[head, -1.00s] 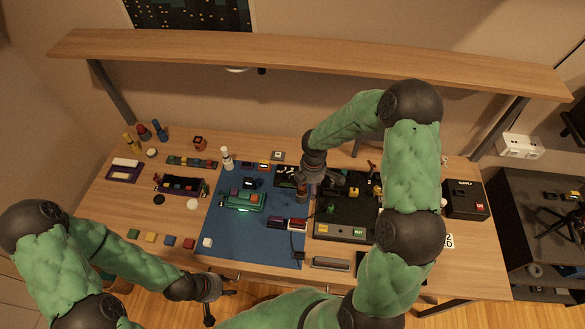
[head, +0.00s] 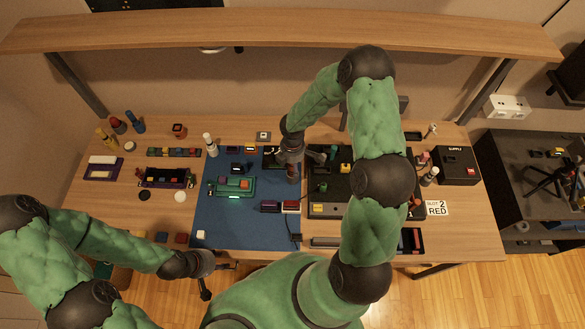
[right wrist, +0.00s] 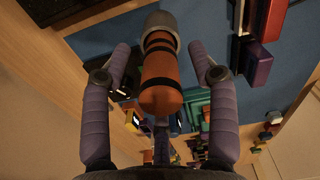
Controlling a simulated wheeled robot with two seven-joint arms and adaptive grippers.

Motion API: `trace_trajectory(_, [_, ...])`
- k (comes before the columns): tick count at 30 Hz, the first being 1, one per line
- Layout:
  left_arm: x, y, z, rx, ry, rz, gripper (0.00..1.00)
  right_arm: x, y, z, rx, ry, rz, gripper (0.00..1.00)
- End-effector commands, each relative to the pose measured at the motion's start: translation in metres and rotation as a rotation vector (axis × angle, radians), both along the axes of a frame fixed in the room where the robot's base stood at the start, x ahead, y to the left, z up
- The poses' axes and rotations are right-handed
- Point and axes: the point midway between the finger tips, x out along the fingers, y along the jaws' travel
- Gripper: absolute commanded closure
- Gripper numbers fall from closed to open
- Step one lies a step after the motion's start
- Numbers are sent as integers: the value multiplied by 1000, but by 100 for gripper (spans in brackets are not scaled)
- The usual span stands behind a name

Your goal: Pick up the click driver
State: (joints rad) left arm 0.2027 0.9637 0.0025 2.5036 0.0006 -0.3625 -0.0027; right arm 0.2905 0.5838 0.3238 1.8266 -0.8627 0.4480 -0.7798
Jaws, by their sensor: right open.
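The click driver appears to be the orange-brown handle (right wrist: 160,75) with black bands and a grey end in the right wrist view. It stands between the two fingers of my right gripper (right wrist: 160,62), with a gap on both sides. In the head view the driver (head: 293,173) is a small brown shape just below my right gripper (head: 292,157), partly hidden by it. My right gripper is open and holds nothing. My left gripper (head: 216,280) is at the bench's front edge, away from the driver, with its fingers spread and empty.
The driver is by the right part of a blue mat (head: 220,222). A green lit device (head: 233,187) lies to its left and a black board (head: 330,208) to its right. An overhead shelf (head: 280,30) spans the back.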

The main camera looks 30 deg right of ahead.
Motion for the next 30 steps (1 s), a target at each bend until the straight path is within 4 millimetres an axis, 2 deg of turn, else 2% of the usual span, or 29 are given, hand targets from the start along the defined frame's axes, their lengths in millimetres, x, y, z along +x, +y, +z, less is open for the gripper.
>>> trace_trajectory(1, [0,0,-1,0,0,0,60,-2,1,-9,1,3,1,40])
trace_trajectory(6, [0,0,-3,0,0,0,60,-2,1,-28,1,2,0,40])
trace_trajectory(15, [0,0,-3,0,0,0,60,-1,1,-32,1,0,0,40])
trace_trajectory(17, [0,0,-3,0,0,0,60,-1,1,-32,1,0,0,54])
trace_trajectory(21, [0,0,-3,0,0,0,60,-1,1,-32,1,0,0,94])
trace_trajectory(22, [0,0,-3,0,0,0,60,-1,1,-32,1,0,0,100])
trace_trajectory(30, [0,0,-3,0,0,0,60,-1,1,-32,1,-1,0,100])
